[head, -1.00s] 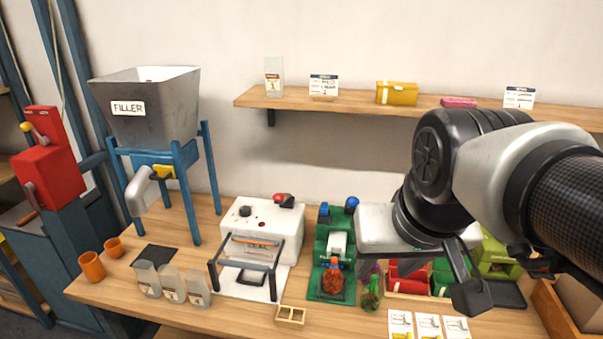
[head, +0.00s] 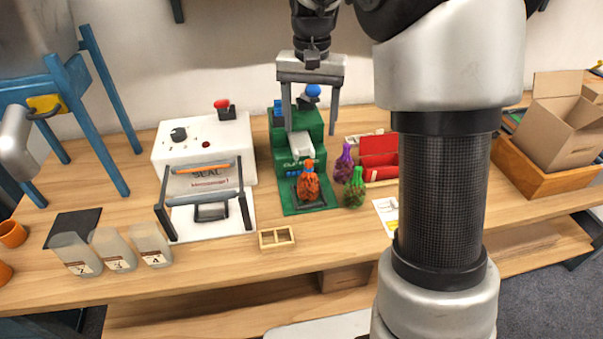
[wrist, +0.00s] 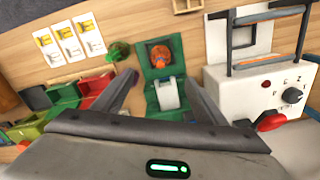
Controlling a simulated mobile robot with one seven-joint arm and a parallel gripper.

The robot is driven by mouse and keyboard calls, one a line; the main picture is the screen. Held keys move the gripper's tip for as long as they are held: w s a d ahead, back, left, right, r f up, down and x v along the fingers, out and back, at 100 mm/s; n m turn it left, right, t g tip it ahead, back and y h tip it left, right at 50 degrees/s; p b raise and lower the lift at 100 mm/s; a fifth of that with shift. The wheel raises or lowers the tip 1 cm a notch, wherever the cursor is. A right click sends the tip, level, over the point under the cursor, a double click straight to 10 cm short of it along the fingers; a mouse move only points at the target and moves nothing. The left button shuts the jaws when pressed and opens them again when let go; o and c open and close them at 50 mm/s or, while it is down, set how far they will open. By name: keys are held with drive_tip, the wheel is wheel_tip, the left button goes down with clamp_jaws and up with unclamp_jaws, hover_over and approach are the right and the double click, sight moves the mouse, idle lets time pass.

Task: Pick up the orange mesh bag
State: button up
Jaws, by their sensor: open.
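The orange mesh bag (head: 308,184), filled with brown contents, stands on the front plate of the green clipper machine (head: 300,140). In the wrist view the bag (wrist: 160,54) shows beyond the fingers, at the far end of the machine. My gripper (head: 310,118) is open and empty, its two fingers pointing down above the back of the machine, behind the bag. In the wrist view the gripper (wrist: 158,95) has its fingers spread on either side of the machine, apart from the bag.
A purple mesh bag (head: 344,163) and a green mesh bag (head: 355,188) stand just right of the machine. The white sealer (head: 205,150) is close on its left. A small wooden tray (head: 277,238) lies in front. Red bins (head: 378,155) are farther right.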

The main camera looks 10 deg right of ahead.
sight(309, 173)
wheel_tip(309, 173, down, 11)
drive_tip(key=shift+b, duration=1.05)
drive_tip(key=shift+w+f+b, duration=0.1)
drive_tip(key=shift+f+b, duration=0.55)
drive_tip(key=shift+f, duration=2.15)
drive_tip(key=c, duration=1.2)
